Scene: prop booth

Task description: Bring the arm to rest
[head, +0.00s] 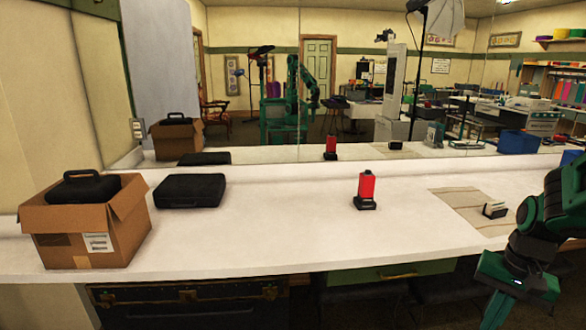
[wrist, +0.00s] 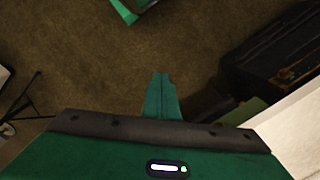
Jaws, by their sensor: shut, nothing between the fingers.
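My arm (head: 545,225) hangs at the right edge of the head view, beside the counter's front edge. My gripper (head: 495,315) points down there, partly cut off by the bottom of the picture. In the wrist view my gripper (wrist: 161,78) is shut and empty, its fingers together above bare brown floor. Nothing touches the fingers.
The white counter (head: 260,235) holds an open cardboard box (head: 125,225) with a black case (head: 85,187), another black case (head: 190,191), a red device (head: 367,187) on a black base, and a mat (head: 455,208) with a small holder (head: 495,210). A mirror stands behind.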

